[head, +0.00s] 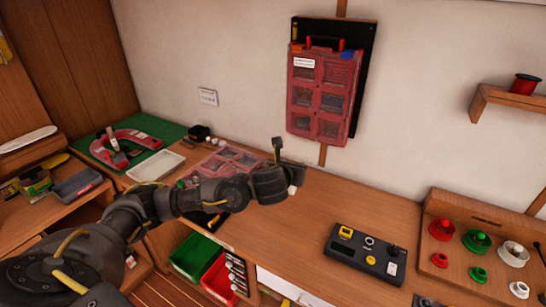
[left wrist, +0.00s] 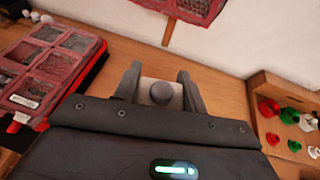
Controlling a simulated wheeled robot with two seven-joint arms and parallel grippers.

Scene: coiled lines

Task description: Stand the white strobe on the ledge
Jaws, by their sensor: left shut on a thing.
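My left gripper (head: 286,170) is above the wooden bench, left of the middle of its length, with its arm coming in from the left. It is shut on a small whitish block, which I take for the white strobe (head: 298,174). In the left wrist view the strobe (left wrist: 147,90) sits between the two fingers (left wrist: 159,88), with a grey round knob facing the camera. Much of it is hidden by the gripper in the head view. The wooden ledge (head: 488,97) is on the wall at the far right, well away from the gripper. My right gripper is not in view.
A red spool (head: 524,84) stands on the ledge. A red panelled case (head: 322,90) hangs on the wall. A dark control box (head: 366,252) and a wooden board with coloured knobs (head: 480,240) occupy the bench's right. Bench space between gripper and control box is clear.

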